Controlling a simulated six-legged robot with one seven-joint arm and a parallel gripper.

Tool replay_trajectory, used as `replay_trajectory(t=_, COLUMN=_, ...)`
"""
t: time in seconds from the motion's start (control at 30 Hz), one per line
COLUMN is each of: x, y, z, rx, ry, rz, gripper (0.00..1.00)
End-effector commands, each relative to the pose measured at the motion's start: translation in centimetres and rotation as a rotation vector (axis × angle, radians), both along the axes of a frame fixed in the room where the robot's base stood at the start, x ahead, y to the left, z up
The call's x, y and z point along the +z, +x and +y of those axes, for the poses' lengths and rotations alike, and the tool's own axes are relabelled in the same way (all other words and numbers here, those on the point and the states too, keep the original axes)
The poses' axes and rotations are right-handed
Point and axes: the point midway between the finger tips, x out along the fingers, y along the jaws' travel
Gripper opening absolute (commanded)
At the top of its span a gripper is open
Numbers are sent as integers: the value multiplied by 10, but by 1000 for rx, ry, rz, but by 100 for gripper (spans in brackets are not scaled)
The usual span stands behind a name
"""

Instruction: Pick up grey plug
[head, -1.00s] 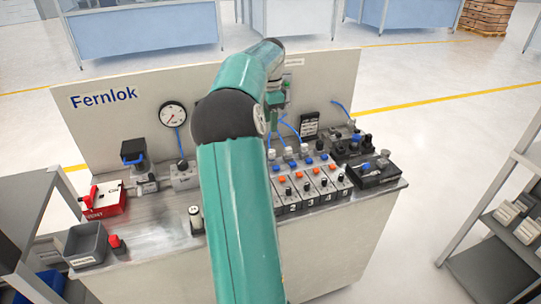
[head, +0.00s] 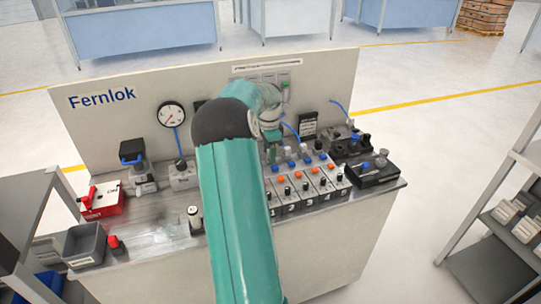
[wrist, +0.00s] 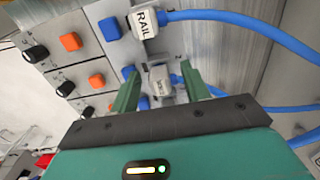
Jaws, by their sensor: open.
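In the wrist view a light grey plug (wrist: 160,80) with a small label sits on the valve block, between my fingertips as seen from the camera. My gripper (wrist: 160,84) is open, with one green finger on each side of this plug; I cannot tell whether they touch it. A second light grey plug (wrist: 144,23), labelled RAIL, sits beside it with a blue hose. In the head view my gripper (head: 271,152) is over the left end of the valve row and partly hidden by my arm. Pale plugs (head: 304,149) show along the back of that row.
Blue hoses (wrist: 245,20) run close to my fingers on the right of the wrist view. Orange and blue buttons (wrist: 71,41) and black knobs cover the valve block. A black box (head: 375,172) is at the right, a grey bin (head: 84,246) at the left.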

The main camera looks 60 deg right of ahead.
Motion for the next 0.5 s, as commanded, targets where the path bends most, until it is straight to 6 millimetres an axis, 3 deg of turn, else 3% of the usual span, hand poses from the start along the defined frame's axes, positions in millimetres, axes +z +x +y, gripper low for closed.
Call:
replay_trajectory(t=0.23, x=-4, y=0, z=0, rx=0, ry=-2, rz=-1, gripper=46)
replay_trajectory(t=0.5, x=-4, y=0, z=0, rx=0, ry=-1, rz=-1, gripper=0)
